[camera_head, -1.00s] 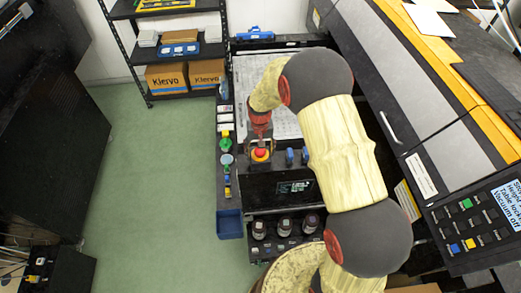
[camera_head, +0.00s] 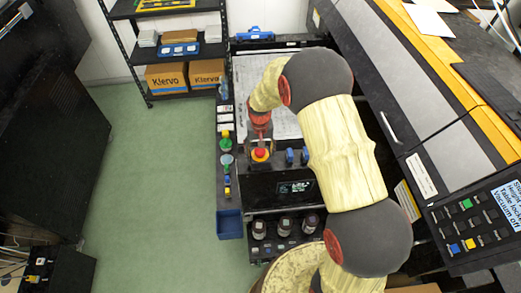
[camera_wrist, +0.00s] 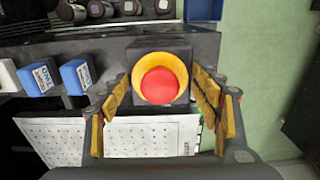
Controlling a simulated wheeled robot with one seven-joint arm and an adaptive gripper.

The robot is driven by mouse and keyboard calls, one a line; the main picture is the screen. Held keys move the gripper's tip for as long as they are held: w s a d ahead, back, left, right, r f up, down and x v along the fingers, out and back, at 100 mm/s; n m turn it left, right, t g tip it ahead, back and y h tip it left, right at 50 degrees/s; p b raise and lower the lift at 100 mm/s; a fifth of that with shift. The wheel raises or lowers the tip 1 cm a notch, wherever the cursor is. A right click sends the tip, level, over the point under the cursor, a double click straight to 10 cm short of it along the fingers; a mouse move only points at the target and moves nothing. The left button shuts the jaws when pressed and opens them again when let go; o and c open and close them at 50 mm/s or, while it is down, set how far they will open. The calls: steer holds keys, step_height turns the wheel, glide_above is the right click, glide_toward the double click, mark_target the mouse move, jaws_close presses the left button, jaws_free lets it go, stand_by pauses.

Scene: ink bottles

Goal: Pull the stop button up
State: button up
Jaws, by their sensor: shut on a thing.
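The stop button (camera_head: 260,154) is a red mushroom cap on a yellow ring, on a dark box at the near edge of the white sheet area. In the wrist view the red cap (camera_wrist: 160,85) and yellow ring (camera_wrist: 160,58) lie between the fingers. My gripper (camera_wrist: 162,88) reaches down over the button, one finger on each side, and is shut on it. Finger contact is not clearly visible. In the head view my gripper (camera_head: 260,138) is small and partly merges with the red wrist parts behind the button.
A dark display panel (camera_head: 290,187) and several ink bottles (camera_head: 285,226) are nearer. A blue bin (camera_head: 229,224) hangs at lower left. Green floor (camera_head: 150,190) is free at left.

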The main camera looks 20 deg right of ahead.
steer(key=shift+w+r, duration=0.25)
steer(key=shift+r, duration=0.2)
steer(key=shift+w+r+p, duration=0.25)
steer(key=shift+r+p, duration=0.15)
steer(key=shift+r, duration=0.05)
steer(key=shift+s+r, duration=0.3)
steer(key=shift+r, duration=0.05)
steer(key=c, duration=0.8)
steer(key=shift+s, duration=0.15)
steer(key=shift+f, duration=0.25)
steer(key=shift+s+f, duration=0.1)
steer(key=o, duration=0.9)
steer(key=shift+s, duration=0.1)
steer(key=shift+c, duration=0.2)
steer(key=o, duration=1.5)
